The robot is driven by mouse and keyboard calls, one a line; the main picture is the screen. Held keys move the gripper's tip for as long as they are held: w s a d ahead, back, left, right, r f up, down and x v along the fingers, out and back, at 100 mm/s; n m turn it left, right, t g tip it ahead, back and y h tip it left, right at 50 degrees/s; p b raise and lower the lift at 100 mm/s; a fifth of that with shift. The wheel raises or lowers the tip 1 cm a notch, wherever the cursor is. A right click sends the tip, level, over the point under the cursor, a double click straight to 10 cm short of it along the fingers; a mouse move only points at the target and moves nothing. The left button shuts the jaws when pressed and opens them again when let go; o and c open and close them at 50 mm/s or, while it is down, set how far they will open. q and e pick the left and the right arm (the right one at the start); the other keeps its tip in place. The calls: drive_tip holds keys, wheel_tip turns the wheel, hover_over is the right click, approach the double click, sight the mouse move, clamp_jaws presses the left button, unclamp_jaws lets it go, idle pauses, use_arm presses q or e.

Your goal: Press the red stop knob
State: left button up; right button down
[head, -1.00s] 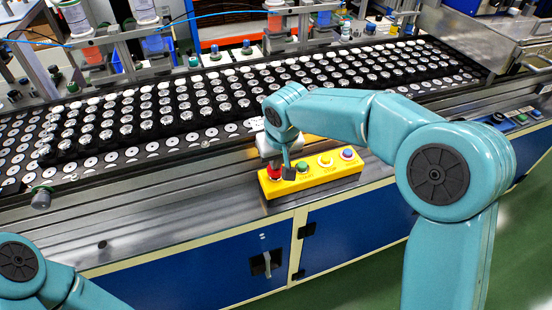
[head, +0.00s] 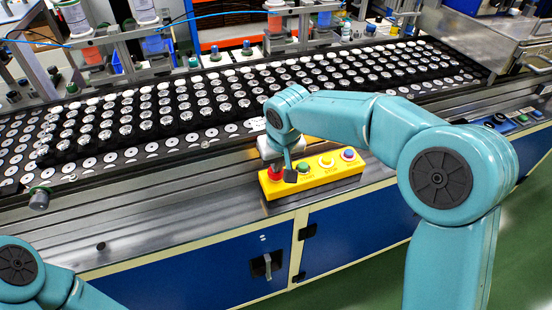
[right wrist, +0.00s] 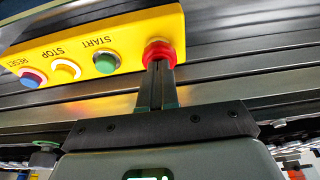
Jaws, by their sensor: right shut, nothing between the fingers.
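The red stop knob (head: 274,173) is at the left end of a yellow control box (head: 338,173) on the metal rail of the conveyor. My right gripper (right wrist: 159,68) is shut and empty. In the right wrist view its fingertips overlap the near side of the red knob (right wrist: 160,48); I cannot tell whether they touch it or press it. In the head view the right wrist is over the box's left end and partly hides the knob. My left arm shows at the lower left, with its gripper out of view.
Beside the knob on the box are a green START button (head: 303,167), a yellow button (head: 326,162) and a blue-purple button (head: 347,155). Trays of round metal parts (head: 215,100) lie behind. The metal rail (head: 170,205) left of the box is mostly clear.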

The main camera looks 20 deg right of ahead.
drive_tip(key=w+v, duration=0.1)
drive_tip(key=v, duration=1.2)
drive_tip(key=shift+r+p, duration=0.3)
